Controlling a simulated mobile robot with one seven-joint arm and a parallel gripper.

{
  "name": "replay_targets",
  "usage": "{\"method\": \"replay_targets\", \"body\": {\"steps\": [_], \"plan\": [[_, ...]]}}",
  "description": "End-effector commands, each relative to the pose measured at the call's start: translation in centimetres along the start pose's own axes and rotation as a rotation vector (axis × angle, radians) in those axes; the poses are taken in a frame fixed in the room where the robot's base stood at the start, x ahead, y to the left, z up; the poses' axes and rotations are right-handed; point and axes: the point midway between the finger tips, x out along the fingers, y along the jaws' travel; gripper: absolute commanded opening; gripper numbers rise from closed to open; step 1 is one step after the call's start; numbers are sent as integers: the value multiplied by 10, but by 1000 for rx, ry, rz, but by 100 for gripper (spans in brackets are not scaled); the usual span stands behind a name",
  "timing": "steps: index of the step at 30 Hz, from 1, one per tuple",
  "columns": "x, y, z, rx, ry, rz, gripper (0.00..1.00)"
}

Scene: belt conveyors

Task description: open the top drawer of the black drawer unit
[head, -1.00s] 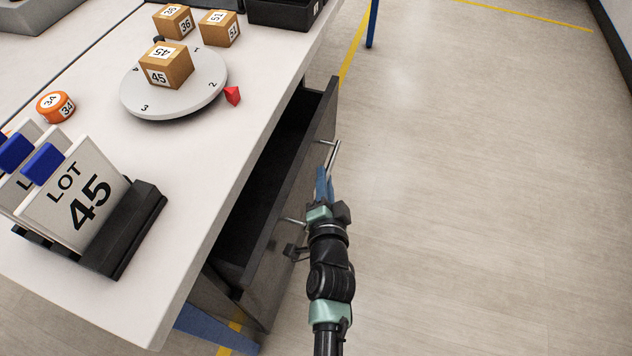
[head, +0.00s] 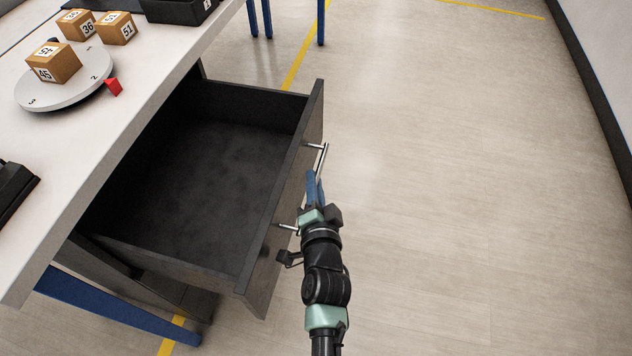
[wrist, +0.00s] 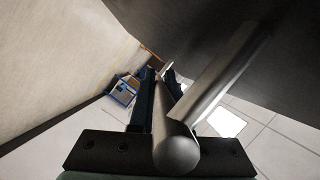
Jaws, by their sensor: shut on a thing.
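The black drawer unit (head: 150,272) stands under the white table. Its top drawer (head: 212,165) is pulled far out to the right and its inside looks empty. A metal bar handle (head: 322,160) is on the drawer's front. My gripper (head: 314,183) is at this handle, outside the drawer front, with its blue fingers at the bar. In the wrist view the handle bar (wrist: 215,80) runs close in front of the camera, between the dark fingers of my gripper (wrist: 160,90). The fingertips are partly hidden by the bar.
The white table (head: 120,110) holds a round turntable (head: 60,95) with a numbered box (head: 55,65), a red pointer (head: 114,87), more boxes (head: 115,28) and a black tray (head: 178,10). A blue table leg (head: 115,305) is below. The floor to the right (head: 450,180) is clear.

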Motion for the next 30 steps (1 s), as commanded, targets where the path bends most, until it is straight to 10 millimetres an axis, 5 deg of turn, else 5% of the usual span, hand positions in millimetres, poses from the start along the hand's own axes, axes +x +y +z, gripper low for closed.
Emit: {"method": "replay_targets", "body": {"steps": [11,12,16,30], "plan": [[0,0,2,0,-5,1,0],[0,0,2,-1,-5,1,20],[0,0,2,-1,-4,1,44],[-13,0,1,-1,-2,1,45]]}}
